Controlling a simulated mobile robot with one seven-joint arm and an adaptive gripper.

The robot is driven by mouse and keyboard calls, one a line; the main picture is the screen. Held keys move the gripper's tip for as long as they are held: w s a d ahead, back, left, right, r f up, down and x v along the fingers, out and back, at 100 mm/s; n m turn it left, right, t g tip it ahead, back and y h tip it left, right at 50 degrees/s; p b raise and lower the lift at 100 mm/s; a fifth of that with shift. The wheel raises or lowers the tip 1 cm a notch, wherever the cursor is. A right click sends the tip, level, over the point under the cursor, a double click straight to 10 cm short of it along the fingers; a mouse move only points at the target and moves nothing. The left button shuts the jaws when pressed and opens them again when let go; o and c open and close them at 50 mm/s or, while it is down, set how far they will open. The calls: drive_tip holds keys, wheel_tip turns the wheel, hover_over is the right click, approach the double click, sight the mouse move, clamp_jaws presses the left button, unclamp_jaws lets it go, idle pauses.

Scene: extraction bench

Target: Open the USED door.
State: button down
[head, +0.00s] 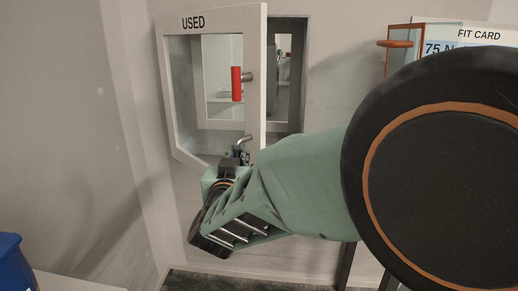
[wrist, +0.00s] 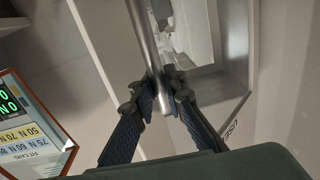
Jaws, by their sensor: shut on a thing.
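The USED door (head: 179,90) is a pale framed door with a window, at upper left in the head view. It stands ajar, its right edge out from the wall opening (head: 300,70). A red grip (head: 237,83) on a grey stem shows at the window. My gripper (head: 236,158) is low at the door's right side, by a bent grey metal bar (head: 243,140). In the wrist view, my gripper (wrist: 160,100) is shut on a metal bar (wrist: 146,45). The fingers hide part of the bar.
A FIT CARD box (head: 460,33) with an orange-red frame is on the right; it also shows in the wrist view (wrist: 30,140). A blue container (head: 10,262) stands at lower left. The wall left of the door looks clear.

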drive_tip(key=s+a+h+p, duration=0.1)
drive_tip(key=s+a, duration=0.4)
drive_tip(key=a, duration=0.2)
drive_tip(key=s+a+m+h+p, duration=0.1)
drive_tip(key=s+a+p, duration=0.1)
drive_tip(key=s+a, duration=0.3)
drive_tip(key=shift+a+f, duration=0.15)
drive_tip(key=shift+a, duration=1.55)
drive_tip(key=c, duration=2)
unclamp_jaws()
drive_tip(key=s, duration=0.4)
drive_tip(key=s+a, duration=0.1)
drive_tip(key=s, duration=0.7)
drive_tip(key=shift+a, duration=0.25)
drive_tip(key=shift+w, duration=0.1)
